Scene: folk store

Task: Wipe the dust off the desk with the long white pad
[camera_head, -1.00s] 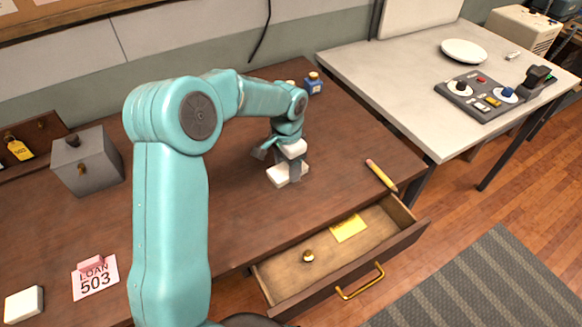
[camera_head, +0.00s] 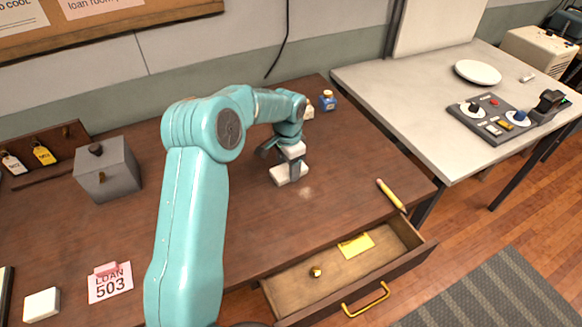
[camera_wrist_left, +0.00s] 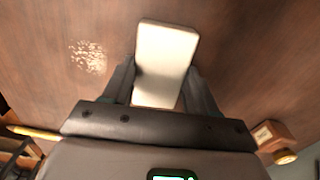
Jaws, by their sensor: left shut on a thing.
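The long white pad (camera_head: 283,176) is flat at the surface of the brown desk (camera_head: 235,215), right of its middle. In the left wrist view the pad (camera_wrist_left: 166,55) sticks out between the fingers. My left gripper (camera_head: 293,165) is shut on the pad from above, and its fingers hide part of it. A small pale speckled dust patch (camera_head: 306,193) lies on the desk just in front of the pad, toward the drawer. The dust (camera_wrist_left: 88,57) shows left of the pad in the left wrist view. My right gripper is not in view.
An open drawer (camera_head: 290,285) juts out at the desk's front. A yellow pencil (camera_head: 391,195) lies at the right edge. A blue bottle (camera_head: 327,101) stands at the back, a grey box (camera_head: 108,172) at the left. A white block (camera_head: 41,304) lies front left.

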